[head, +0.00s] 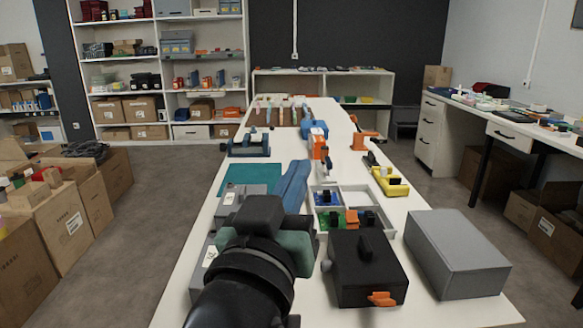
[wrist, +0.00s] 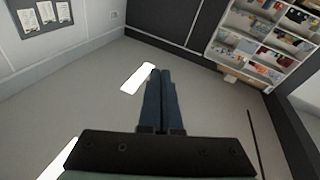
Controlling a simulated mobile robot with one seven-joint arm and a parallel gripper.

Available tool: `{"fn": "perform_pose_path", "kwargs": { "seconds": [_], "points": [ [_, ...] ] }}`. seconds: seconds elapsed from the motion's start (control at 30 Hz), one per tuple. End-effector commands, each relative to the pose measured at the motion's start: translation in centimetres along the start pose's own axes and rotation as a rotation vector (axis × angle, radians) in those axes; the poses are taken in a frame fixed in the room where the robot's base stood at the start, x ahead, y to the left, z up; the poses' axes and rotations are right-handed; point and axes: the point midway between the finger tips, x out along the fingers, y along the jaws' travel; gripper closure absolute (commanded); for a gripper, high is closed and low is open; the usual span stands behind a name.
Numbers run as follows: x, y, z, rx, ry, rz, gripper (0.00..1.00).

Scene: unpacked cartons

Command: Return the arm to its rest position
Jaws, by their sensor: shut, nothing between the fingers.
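My arm rises from the bottom of the head view, with a black joint and a teal-green link over the near end of the white table (head: 185,290). My gripper (head: 299,166) has long dark blue fingers, seen above the table just past the black wrist part. In the wrist view my gripper (wrist: 160,72) shows its two fingers side by side, closed together and empty. They point up toward a plain grey surface with bright white panels, which looks like the ceiling. Part of the table behind the arm is hidden.
A black case (head: 368,268) with an orange latch and a grey box (head: 456,252) stand right of my arm. A grey divided tray (head: 376,197) and a yellow tool (head: 389,182) lie beyond. Cartons (head: 62,222) stand on the floor at left. Shelves (head: 162,60) stand behind.

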Motion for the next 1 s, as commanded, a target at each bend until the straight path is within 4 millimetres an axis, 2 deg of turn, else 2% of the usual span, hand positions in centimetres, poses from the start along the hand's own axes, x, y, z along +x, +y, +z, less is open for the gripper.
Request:
{"fn": "perform_pose_path", "kwargs": {
  "seconds": [0.03,0.1,0.17,0.2,0.3,0.33,1.0],
  "points": [
    [-0.5,1.1,-3.9,0.06,0.114,-0.03,1.0],
    [-2.0,2.4,-8.7,0.132,0.27,-0.079,1.0],
    [-3.7,3.5,-12.6,0.187,0.4,-0.116,1.0],
    [-5.2,4.4,-15.0,0.218,0.487,-0.138,1.0],
    [-8.9,6.5,-20.5,0.284,0.68,-0.185,1.0],
    [-8.0,6.4,-22.2,0.28,0.658,-0.187,1.0],
    [-3.8,9.3,-42.2,0.279,0.642,-0.19,1.0]
  ]
}}
